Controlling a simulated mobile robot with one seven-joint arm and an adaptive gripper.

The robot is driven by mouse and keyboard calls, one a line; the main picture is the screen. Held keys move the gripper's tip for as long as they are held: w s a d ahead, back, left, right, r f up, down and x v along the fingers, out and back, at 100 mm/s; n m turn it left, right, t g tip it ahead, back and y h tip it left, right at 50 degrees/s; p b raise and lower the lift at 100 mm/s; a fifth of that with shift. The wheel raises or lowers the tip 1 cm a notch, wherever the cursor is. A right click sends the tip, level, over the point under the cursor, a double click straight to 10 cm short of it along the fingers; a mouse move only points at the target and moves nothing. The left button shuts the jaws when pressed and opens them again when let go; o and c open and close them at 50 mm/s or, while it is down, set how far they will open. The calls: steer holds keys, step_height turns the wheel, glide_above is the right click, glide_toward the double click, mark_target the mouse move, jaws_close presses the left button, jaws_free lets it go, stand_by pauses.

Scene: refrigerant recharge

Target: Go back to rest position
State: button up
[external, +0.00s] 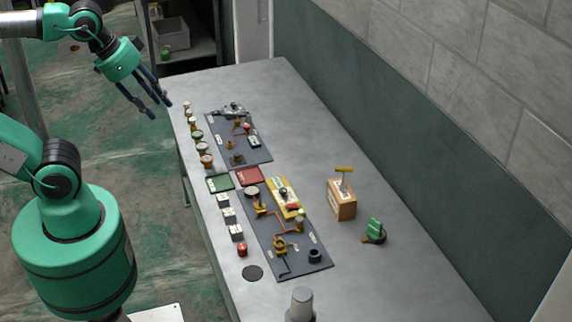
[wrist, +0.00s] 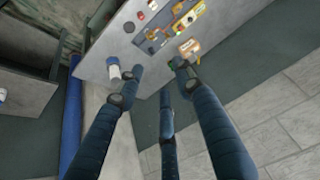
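My gripper (external: 156,108) is at the upper left of the external view, just off the table's left edge near its far end. Its dark fingers are spread and hold nothing. In the wrist view the fingers of my gripper (wrist: 157,74) reach up the picture, apart, with nothing between them. My green and grey arm extends from the left side. The grey table (external: 300,110) lies to the right of my gripper and also shows in the wrist view (wrist: 95,70).
Two dark panels (external: 262,160) with fittings, small jars (external: 201,147), a wooden box with a yellow T-handle (external: 341,205) and a green item (external: 375,231) stand on the table. A grey cylinder (external: 300,305) is at the near end. The table's right side is largely clear.

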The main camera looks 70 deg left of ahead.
step_height(320, 180, down, 14)
steer(key=b, duration=1.4)
stand_by(0.6)
